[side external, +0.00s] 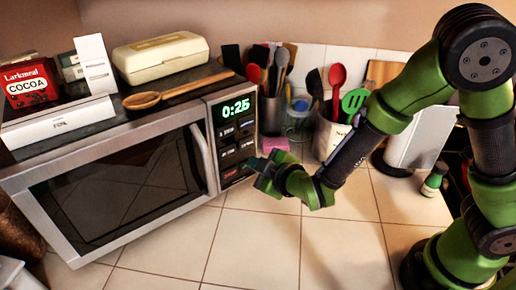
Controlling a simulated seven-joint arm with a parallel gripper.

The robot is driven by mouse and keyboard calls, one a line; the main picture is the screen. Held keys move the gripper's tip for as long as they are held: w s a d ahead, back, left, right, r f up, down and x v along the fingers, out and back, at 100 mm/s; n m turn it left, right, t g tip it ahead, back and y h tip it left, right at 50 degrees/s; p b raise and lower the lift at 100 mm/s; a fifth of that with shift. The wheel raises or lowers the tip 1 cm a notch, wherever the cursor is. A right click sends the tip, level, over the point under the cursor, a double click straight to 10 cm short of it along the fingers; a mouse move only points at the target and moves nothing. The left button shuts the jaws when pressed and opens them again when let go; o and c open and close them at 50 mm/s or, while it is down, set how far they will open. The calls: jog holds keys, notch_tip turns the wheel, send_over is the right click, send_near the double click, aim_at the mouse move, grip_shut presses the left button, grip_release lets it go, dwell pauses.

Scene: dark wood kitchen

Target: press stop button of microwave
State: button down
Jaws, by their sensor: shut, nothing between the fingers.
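The microwave (72,168) stands at the left with its door shut. Its lit green display (235,107) reads 0:25. Below the display, the button panel (227,150) has several dark buttons; their labels are too small to read. My gripper (256,174) is shut and empty, in front of the lower right part of the panel. Its tips look very close to the lowest buttons and hide part of that corner. I cannot tell whether they touch a button, or which button is the stop button.
A wooden spoon (180,91), a cream box (161,58) and a red cocoa box (28,87) lie on top of the microwave. Utensil holders (328,136) stand behind my gripper. A pink block (275,144) sits nearby. The tiled counter (250,245) in front is clear.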

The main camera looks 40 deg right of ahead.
aim_at(230, 174)
jog(key=s+a+f+n+t, duration=0.1)
jog(key=n, duration=0.2)
jog(key=s+a+f+n+t, duration=0.1)
jog(key=f+n, duration=0.1)
jog(key=n, duration=0.1)
jog(key=s+a+f+n+t, duration=0.1)
jog(key=n, duration=0.2)
jog(key=shift+a+f+t, duration=0.35)
jog(key=shift+t, duration=0.05)
jog(key=shift+s+a+f+n+t, duration=0.15)
jog(key=shift+a+n+t, duration=0.15)
jog(key=shift+n, duration=0.3)
jog(key=shift+w, duration=2.4)
jog(key=shift+w, duration=0.6)
jog(key=shift+s, duration=3)
